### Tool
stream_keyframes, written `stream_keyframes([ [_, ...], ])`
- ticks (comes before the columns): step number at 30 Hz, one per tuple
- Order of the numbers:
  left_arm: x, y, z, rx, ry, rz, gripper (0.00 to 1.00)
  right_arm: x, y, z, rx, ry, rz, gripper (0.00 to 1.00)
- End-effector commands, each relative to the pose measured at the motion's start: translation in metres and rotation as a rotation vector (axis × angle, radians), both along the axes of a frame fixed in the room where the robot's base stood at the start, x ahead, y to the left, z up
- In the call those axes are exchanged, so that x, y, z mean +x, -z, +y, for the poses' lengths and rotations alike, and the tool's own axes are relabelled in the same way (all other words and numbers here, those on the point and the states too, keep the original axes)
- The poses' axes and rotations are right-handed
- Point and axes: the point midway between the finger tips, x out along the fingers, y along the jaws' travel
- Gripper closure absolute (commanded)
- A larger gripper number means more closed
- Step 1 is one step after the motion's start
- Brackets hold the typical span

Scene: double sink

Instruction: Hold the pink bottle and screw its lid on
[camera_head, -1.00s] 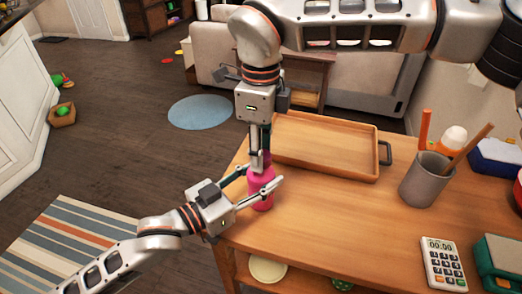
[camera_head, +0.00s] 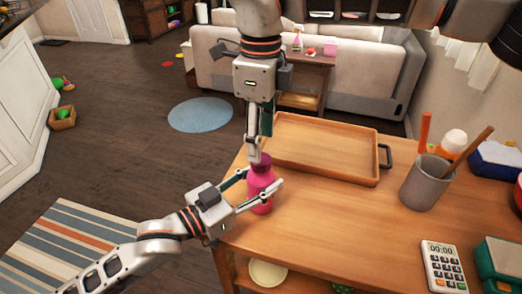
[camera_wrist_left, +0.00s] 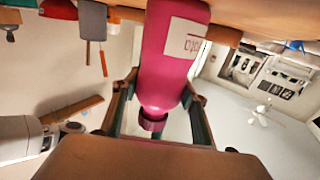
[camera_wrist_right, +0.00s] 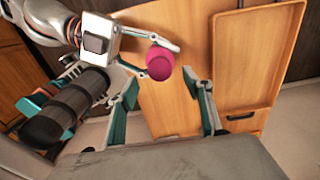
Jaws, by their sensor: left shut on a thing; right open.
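The pink bottle (camera_head: 262,190) stands upright at the table's left edge. Its darker purple-pink lid (camera_head: 260,160) sits on its top; how tightly it is screwed on cannot be seen. My left gripper (camera_head: 260,182) is shut around the bottle's body from the left. The left wrist view shows the bottle (camera_wrist_left: 170,60) between the fingers and the lid (camera_wrist_left: 153,122) beyond them. My right gripper (camera_head: 258,145) points down just above the lid, open and empty. In the right wrist view the lid (camera_wrist_right: 160,63) lies beyond the spread fingers.
A wooden tray (camera_head: 325,175) with a dark handle lies behind the bottle. The front middle of the table is clear.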

Motion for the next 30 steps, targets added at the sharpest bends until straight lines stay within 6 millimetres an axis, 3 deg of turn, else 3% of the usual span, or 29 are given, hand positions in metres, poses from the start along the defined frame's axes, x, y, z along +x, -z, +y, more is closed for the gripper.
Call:
stream_keyframes([
  [3, 0.000, 0.000, 0.000, 0.000, 0.000, 0.000, 1.00, 0.000, -0.026, 0.000, 0.000, 0.001, -0.003, 0.50],
  [9, 0.000, 0.000, 0.000, 0.000, 0.000, 0.000, 1.00, 0.000, -0.057, 0.000, 0.000, 0.001, -0.001, 0.50],
  [15, 0.000, 0.000, 0.000, 0.000, 0.000, 0.000, 1.00, 0.000, -0.069, 0.000, 0.000, 0.000, 0.001, 0.50],
  [23, 0.000, 0.000, 0.000, 0.000, 0.000, 0.000, 1.00, 0.000, -0.070, 0.000, 0.000, -0.001, 0.001, 0.50],
  [24, 0.000, 0.000, 0.000, 0.000, 0.000, 0.000, 0.52, 0.000, -0.070, 0.000, 0.000, -0.001, 0.001, 0.50],
  [26, 0.000, 0.000, 0.000, 0.000, 0.000, 0.000, 0.37, 0.000, -0.070, 0.000, 0.000, -0.001, 0.001, 0.50],
  [30, 0.000, 0.000, 0.000, 0.000, 0.000, 0.000, 0.37, 0.000, -0.070, 0.000, 0.000, 0.000, 0.001, 0.50],
])
